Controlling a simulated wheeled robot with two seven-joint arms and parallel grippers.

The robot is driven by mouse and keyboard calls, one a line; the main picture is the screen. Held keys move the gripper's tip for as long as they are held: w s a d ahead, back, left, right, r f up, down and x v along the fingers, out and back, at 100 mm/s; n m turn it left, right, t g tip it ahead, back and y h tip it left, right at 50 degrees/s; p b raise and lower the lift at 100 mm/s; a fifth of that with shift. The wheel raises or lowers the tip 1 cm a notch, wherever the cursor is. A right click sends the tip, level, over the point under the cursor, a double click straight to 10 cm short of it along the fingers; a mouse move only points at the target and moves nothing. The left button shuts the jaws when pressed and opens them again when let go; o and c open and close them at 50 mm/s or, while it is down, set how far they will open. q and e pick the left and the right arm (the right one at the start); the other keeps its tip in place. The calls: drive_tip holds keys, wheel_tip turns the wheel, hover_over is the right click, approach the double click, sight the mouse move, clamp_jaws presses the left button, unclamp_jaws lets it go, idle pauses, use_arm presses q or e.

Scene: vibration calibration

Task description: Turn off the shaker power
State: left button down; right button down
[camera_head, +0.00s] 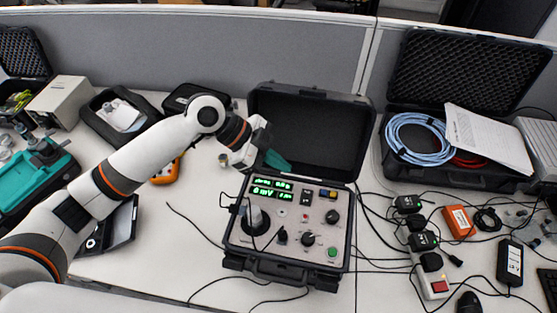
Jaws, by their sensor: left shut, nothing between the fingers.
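The shaker unit is an open black case with a light grey control panel (290,237) on the table at the middle. Its green display (272,188) is lit and shows digits. My left gripper (278,162) is shut and empty, above the panel's upper left edge and in front of the open lid (312,130). Its fingertips are small and teal. My right gripper is not in view.
At right lie a power strip with a red switch (437,287), black adapters (408,204), an orange box (459,221) and many cables. An open case (470,80) holds blue cable and papers. A grey partition (200,50) stands behind. White table shows left of the panel.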

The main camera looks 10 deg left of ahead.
use_arm(q)
drive_tip(key=p, duration=0.2)
hover_over(307, 192)
drive_tip(key=s+a, duration=0.1)
drive_tip(key=a, duration=0.1)
drive_tip(key=f, duration=0.4)
drive_tip(key=shift+d+f, duration=0.2)
drive_tip(key=shift+f, duration=0.2)
drive_tip(key=f, duration=0.2)
drive_tip(key=shift+w+a+f+p, duration=0.1)
drive_tip(key=shift+w+f+p, duration=0.15)
drive_tip(key=shift+f+p, duration=0.05)
drive_tip(key=shift+f, duration=0.65)
drive_tip(key=shift+w+f+b, duration=0.15)
drive_tip(key=shift+f+b, duration=0.4)
drive_tip(key=shift+b, duration=0.25)
drive_tip(key=shift+a+r+p, duration=0.1)
drive_tip(key=shift+r+p, duration=0.2)
drive_tip(key=shift+p, duration=0.05)
